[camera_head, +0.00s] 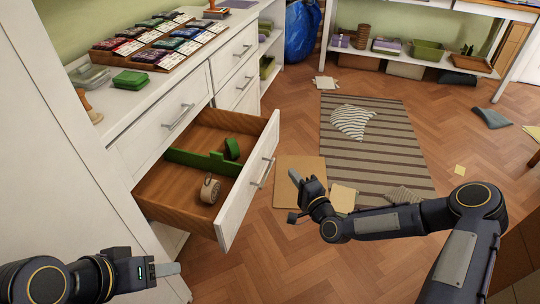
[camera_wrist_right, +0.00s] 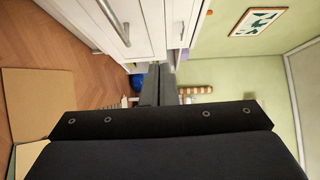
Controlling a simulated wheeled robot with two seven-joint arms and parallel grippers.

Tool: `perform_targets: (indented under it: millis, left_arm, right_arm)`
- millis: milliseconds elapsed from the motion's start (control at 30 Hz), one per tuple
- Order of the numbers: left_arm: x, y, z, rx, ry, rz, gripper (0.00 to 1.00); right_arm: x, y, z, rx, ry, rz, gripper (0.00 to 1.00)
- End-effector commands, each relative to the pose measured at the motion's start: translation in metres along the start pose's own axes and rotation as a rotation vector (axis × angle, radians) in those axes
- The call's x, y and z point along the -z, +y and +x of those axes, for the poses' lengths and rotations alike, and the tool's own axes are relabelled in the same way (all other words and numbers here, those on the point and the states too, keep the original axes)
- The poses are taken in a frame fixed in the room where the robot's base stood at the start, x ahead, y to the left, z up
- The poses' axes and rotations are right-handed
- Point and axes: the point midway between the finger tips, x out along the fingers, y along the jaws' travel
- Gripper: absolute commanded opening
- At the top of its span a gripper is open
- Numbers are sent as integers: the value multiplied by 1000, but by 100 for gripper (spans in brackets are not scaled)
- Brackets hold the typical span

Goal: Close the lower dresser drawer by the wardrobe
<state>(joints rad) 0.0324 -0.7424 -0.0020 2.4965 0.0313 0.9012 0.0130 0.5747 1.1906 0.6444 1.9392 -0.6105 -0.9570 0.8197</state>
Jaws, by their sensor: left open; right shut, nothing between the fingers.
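The lower dresser drawer (camera_head: 248,188) is pulled well out of the white dresser (camera_head: 150,135). Its white front carries a metal handle (camera_head: 263,170), and its wooden inside holds a green divider, a green roll (camera_head: 232,149) and a tan roll (camera_head: 210,188). The white wardrobe (camera_head: 50,150) stands at the left. My right gripper (camera_head: 294,176) is shut and empty, just right of the drawer front and apart from it. In the right wrist view its fingers (camera_wrist_right: 158,82) point toward the dresser's side. My left gripper (camera_head: 168,269) is open and empty, low in front of the dresser.
Drawers above and beside the open one are shut. The dresser top holds a card rack (camera_head: 160,45) and a green box (camera_head: 131,79). Cardboard (camera_head: 290,165) and a striped rug (camera_head: 375,150) lie on the floor to the right.

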Motion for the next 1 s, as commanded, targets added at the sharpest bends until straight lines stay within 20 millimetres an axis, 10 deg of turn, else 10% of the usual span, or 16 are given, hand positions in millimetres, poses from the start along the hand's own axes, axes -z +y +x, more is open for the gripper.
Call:
perform_targets:
  millis: [600, 1000]
  left_arm:
    - [-9, -8, 18, 0, 1, 0, 52]
    - [-11, -10, 22, 0, 0, 0, 52]
  right_arm:
    - [-3, 2, 105, 7, 2, 7, 0]
    - [-28, 0, 128, 5, 3, 7, 0]
